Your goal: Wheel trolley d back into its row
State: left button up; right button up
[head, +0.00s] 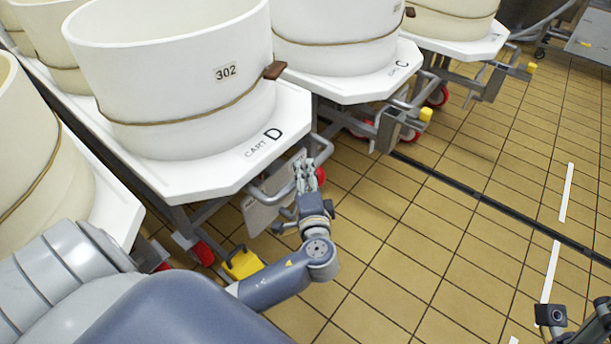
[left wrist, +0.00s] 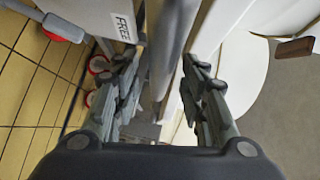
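Trolley D (head: 215,180) is a white platform on a grey frame, lettered "CART D". It bears a cream vat (head: 175,80) labelled 302. My left gripper (head: 306,168) is at the grey bar handle (head: 268,192) on its front. In the left wrist view the bar (left wrist: 172,45) runs between the two fingers, which sit close against both its sides. A "FREE" label (left wrist: 123,27) shows on a pale panel beside it. My right gripper (head: 592,325) is only partly in view at the bottom right corner, away from the trolleys.
Trolley C (head: 385,83) stands to the right of trolley D, with another trolley (head: 485,42) beyond. A further trolley (head: 115,215) is close on the left. Yellow pedals stick out low in front. The tiled floor (head: 440,240) on the right is clear, crossed by a dark drain line.

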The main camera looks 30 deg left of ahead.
pick_arm(q)
jog(key=shift+x, duration=0.85)
